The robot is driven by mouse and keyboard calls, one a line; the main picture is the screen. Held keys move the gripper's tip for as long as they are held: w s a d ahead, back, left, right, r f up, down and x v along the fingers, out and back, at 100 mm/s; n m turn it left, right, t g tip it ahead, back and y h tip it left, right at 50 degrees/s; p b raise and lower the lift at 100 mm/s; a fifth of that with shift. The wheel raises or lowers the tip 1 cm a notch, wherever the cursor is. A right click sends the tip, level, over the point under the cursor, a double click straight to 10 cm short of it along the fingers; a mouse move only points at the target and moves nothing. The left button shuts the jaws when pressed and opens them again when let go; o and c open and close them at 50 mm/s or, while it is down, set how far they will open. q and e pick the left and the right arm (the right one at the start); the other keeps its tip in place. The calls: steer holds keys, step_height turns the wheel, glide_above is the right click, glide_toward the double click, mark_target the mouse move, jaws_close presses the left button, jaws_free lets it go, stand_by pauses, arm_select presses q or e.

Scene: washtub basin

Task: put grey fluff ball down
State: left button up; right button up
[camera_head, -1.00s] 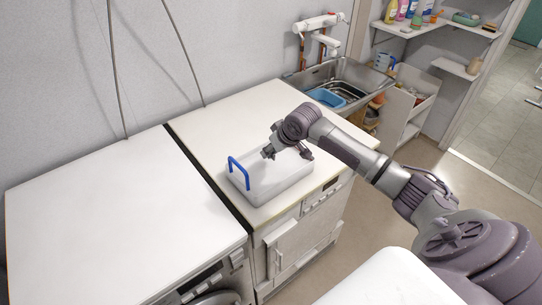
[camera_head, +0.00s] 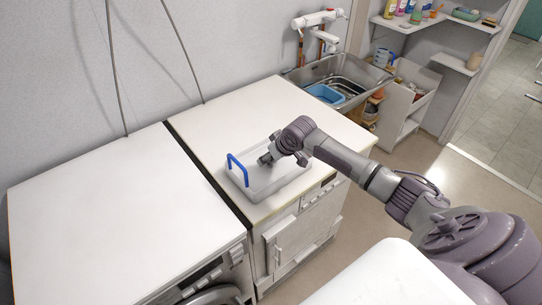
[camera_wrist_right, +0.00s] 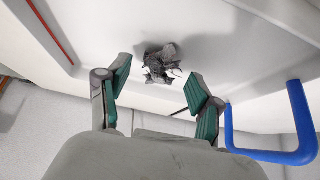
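A grey fluff ball (camera_wrist_right: 161,63), dark and ragged, lies on the pale surface of the white tray in the right wrist view. It sits just beyond and between the fingertips. My right gripper (camera_wrist_right: 160,82) has its green-padded fingers spread wide, with a gap on both sides of the ball. In the head view my right gripper (camera_head: 284,160) reaches down over the tray (camera_head: 262,192), which has a blue handle (camera_head: 237,170). The ball cannot be made out in the head view. My left gripper is not in view.
The tray stands on a white counter (camera_head: 235,120) beside a washing machine top (camera_head: 110,210), which is clear. A steel sink (camera_head: 345,75) with a blue basin (camera_head: 325,95) is behind. Shelves (camera_head: 425,22) with bottles are at the back right.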

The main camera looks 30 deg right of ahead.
steer(key=shift+r, duration=0.15)
steer(key=b+v, duration=0.1)
steer(key=v, duration=1.1)
steer(key=shift+b, duration=0.3)
